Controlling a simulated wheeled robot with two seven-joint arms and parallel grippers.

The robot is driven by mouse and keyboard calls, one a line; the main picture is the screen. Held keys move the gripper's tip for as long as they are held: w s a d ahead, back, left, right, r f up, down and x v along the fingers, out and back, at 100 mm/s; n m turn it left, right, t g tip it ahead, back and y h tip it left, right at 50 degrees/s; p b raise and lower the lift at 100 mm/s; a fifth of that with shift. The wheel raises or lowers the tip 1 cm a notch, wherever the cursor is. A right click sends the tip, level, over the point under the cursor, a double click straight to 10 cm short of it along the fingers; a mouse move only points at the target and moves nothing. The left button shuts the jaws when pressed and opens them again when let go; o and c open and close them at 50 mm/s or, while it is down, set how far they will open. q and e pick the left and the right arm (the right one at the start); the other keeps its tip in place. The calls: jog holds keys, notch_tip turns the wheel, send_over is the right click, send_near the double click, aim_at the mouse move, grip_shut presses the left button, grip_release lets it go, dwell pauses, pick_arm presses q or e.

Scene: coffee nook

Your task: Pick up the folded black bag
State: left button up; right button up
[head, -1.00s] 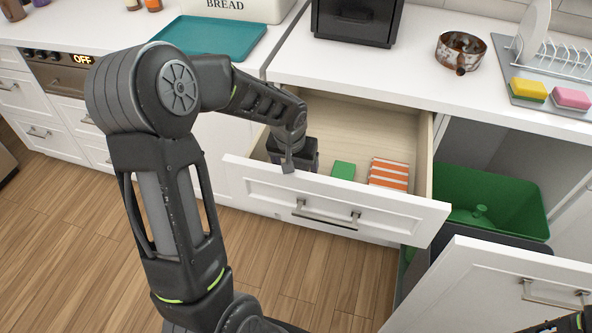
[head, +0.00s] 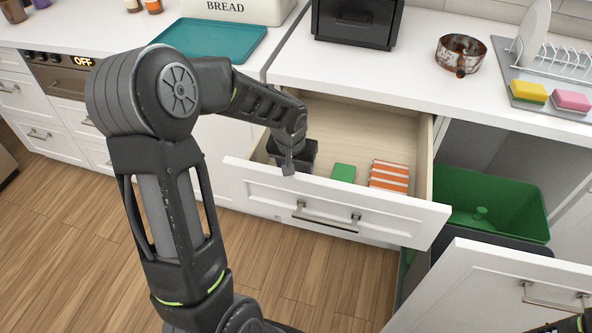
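My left gripper (head: 289,165) reaches down into the left part of the open drawer, just behind its front panel. One grey finger shows; the other is hidden, so I cannot tell whether it is open or shut. A dark, boxy shape sits around the gripper there. I cannot tell whether it is the gripper's own body or the folded black bag, and no separate bag is clearly visible. My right gripper is out of view; only a bit of the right arm shows at the bottom right corner.
The white drawer (head: 335,208) also holds a green block (head: 343,173) and an orange-and-white striped item (head: 389,176). A green bin (head: 500,200) stands in the open cabinet at right. On the counter are a teal tray (head: 210,38), a rusty pot (head: 461,55) and sponges (head: 528,92).

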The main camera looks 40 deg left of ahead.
pick_arm(q)
notch_tip(320, 180, up, 10)
dwell(0.5)
jog(key=shift+d, duration=0.1)
dwell(0.4)
